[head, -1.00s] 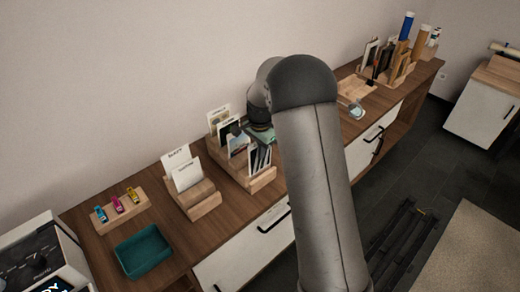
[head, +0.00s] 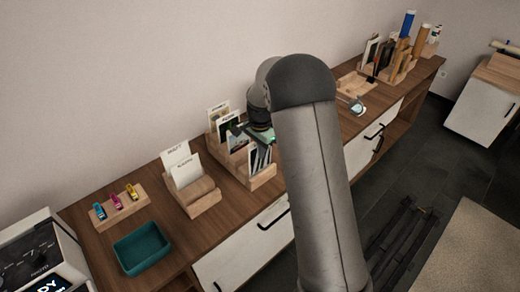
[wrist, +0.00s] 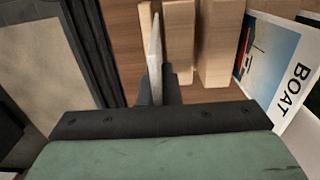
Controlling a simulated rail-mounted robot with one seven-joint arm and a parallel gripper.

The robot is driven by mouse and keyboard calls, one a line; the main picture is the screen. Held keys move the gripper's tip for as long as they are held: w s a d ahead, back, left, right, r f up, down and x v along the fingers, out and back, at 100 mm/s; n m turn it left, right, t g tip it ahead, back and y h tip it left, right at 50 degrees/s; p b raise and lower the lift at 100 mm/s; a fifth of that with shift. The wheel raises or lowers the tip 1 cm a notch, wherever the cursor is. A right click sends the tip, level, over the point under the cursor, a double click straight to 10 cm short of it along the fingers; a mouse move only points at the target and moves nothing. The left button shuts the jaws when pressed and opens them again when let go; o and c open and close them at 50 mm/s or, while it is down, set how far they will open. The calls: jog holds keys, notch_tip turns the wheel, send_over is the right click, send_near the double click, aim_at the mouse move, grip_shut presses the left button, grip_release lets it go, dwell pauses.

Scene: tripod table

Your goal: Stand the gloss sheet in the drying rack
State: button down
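My gripper (wrist: 157,92) points down over a wooden rack (head: 262,181) of upright prints. In the wrist view its fingers are close together on a thin, pale sheet (wrist: 155,55), seen almost edge-on. I cannot read which sheet it is. Wooden dividers (wrist: 214,45) stand just right of the sheet. In the head view my gripper's green body (head: 262,135) is at the rack's top, and the arm hides the fingertips. Several prints lean in the rack's slots; one, labelled BOAT (wrist: 285,70), shows at right in the wrist view.
Left of the rack is a wooden holder (head: 207,202) with two white labelled cards (head: 186,172). Further left are a teal tray (head: 142,250) and a block with coloured clips (head: 120,205). A wooden stand (head: 355,83) and another rack of upright items (head: 400,72) are at right.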

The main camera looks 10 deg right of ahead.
jog(key=shift+f+b, duration=1.05)
jog(key=shift+f, duration=0.7)
jog(key=c, duration=1.6)
grip_release()
jog(key=shift+o, duration=0.2)
jog(key=shift+r, duration=0.1)
jog(key=shift+r+p, duration=2.65)
jog(key=shift+r, duration=1.8)
